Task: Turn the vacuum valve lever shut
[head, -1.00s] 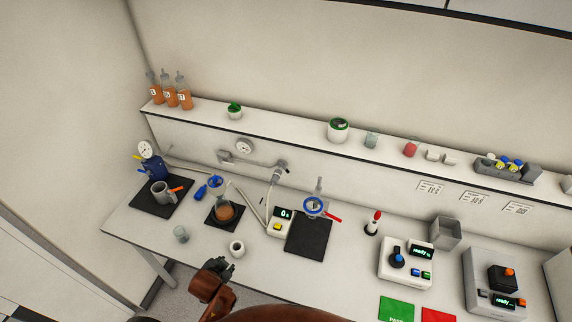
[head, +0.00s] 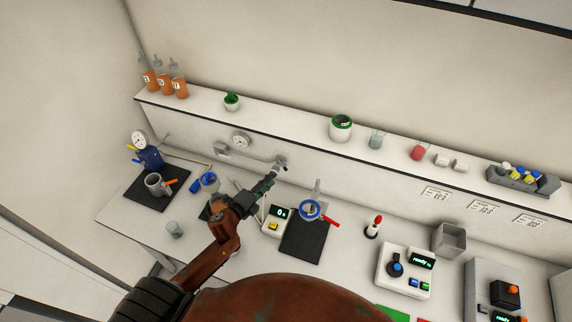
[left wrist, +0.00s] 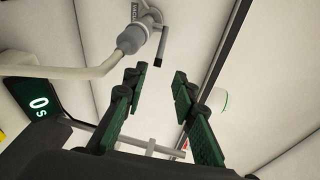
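The wall vacuum valve (head: 281,161) sits at the right end of a grey pipe on the back panel. In the left wrist view its rounded grey body (left wrist: 132,39) shows at the top with a hose on it. A thin grey lever with a black end (left wrist: 164,48) hangs just right of the body. My left gripper (head: 270,177) reaches up to just below the valve. In the left wrist view my left gripper (left wrist: 160,84) is open and empty, its fingertips just short of the lever's black end. In the head view the lever is not clear. My right gripper is out of view.
A timer (head: 278,215) and black mat (head: 304,242) with a blue-ringed glass vessel (head: 310,208) stand right of my left gripper. A grey mug (head: 154,184) is at left, a clear beaker (head: 174,229) at the front left. The shelf runs above the panel.

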